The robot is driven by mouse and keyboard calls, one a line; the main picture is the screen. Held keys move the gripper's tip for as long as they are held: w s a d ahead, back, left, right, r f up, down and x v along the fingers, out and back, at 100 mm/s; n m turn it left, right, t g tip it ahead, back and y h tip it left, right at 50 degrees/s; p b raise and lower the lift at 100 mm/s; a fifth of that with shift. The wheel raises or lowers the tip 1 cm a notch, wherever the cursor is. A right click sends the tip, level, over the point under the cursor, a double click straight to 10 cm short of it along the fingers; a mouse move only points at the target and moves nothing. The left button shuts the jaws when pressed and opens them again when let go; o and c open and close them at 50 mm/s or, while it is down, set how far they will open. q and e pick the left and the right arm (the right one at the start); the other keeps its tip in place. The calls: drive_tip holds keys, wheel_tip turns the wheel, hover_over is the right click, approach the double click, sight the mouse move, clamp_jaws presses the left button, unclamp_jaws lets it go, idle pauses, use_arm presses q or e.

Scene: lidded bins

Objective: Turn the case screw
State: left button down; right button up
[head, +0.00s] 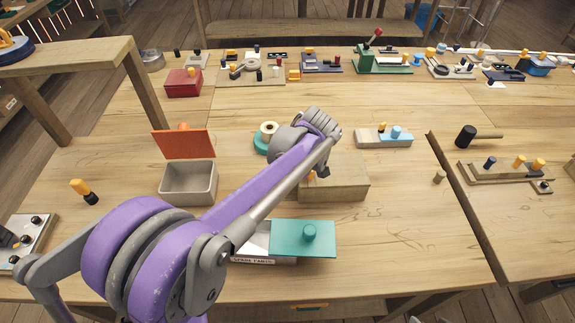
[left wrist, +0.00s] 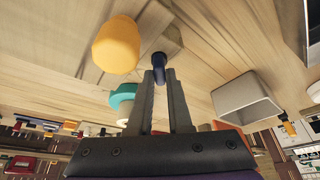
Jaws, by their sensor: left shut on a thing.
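The wooden case (head: 345,188) is a plain block near the middle of the table in the head view, partly hidden behind my left arm. In the head view my left arm covers most of the gripper, so the grip is hidden there. My right gripper is in neither view.
A grey bin with a raised orange lid (head: 183,145) stands left of the case. A teal-lidded box (head: 302,240) is in front, a teal roll (head: 262,143) behind. A mallet (head: 467,136) lies right. Bare table lies right of the case.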

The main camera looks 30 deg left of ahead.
use_arm(q)
drive_tip(key=shift+n+g, duration=0.3)
drive_tip(key=shift+n, duration=0.4)
drive_tip(key=c, duration=0.8)
unclamp_jaws()
drive_tip(key=shift+c, duration=0.2)
drive_tip(key=shift+d, duration=0.1)
drive_tip(key=v, duration=1)
drive_tip(key=shift+r+p, duration=0.4)
drive_tip(key=shift+d, duration=0.15)
